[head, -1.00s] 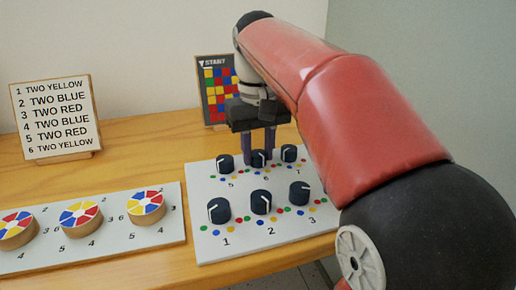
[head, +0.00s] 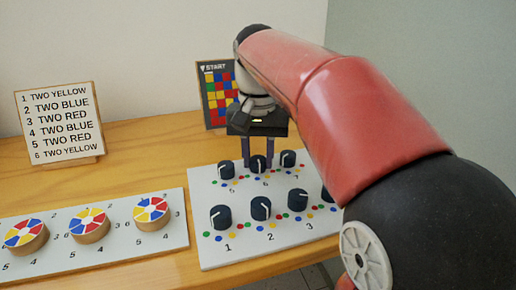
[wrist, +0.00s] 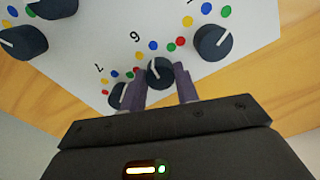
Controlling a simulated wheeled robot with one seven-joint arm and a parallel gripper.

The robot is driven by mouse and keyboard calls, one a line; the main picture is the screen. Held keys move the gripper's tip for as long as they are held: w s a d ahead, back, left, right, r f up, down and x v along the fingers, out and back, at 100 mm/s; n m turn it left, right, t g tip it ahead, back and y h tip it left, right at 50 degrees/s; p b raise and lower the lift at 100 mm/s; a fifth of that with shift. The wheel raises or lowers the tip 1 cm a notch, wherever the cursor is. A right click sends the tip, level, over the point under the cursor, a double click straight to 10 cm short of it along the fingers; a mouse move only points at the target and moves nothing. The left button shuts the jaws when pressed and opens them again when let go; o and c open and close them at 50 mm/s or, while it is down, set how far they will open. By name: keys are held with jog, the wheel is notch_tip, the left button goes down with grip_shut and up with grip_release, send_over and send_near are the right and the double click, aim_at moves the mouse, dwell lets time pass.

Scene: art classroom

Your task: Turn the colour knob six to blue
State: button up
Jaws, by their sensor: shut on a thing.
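Colour knob six (head: 258,163) is a dark round knob with a white pointer line, in the middle of the back row on the white panel (head: 210,245). My gripper (head: 258,160) comes down from behind, with one purple-grey finger on each side of this knob. The wrist view shows knob six (wrist: 160,72) shut between the two fingertips (wrist: 162,80). Small coloured dots, including a blue dot (wrist: 153,45) and a red dot (wrist: 171,47), lie around it by the number 6. I cannot tell exactly which dot the pointer meets.
Knob five (head: 227,169) and knob seven (head: 288,158) stand close on either side. Front-row knobs (head: 260,209) stand nearer; my arm partly covers the right one. A word card (head: 60,122), a colour-grid board (head: 216,95) and a panel with colour wheels (head: 175,240) are also on the table.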

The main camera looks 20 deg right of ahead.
aim_at(258, 159)
jog(key=shift+m+p, duration=0.45)
jog(key=shift+m, duration=0.75)
jog(key=o, duration=1)
jog(key=shift+c, duration=0.2)
notch_tip(258, 159, up, 8)
jog(key=shift+f+p, duration=0.1)
jog(key=shift+p, duration=0.5)
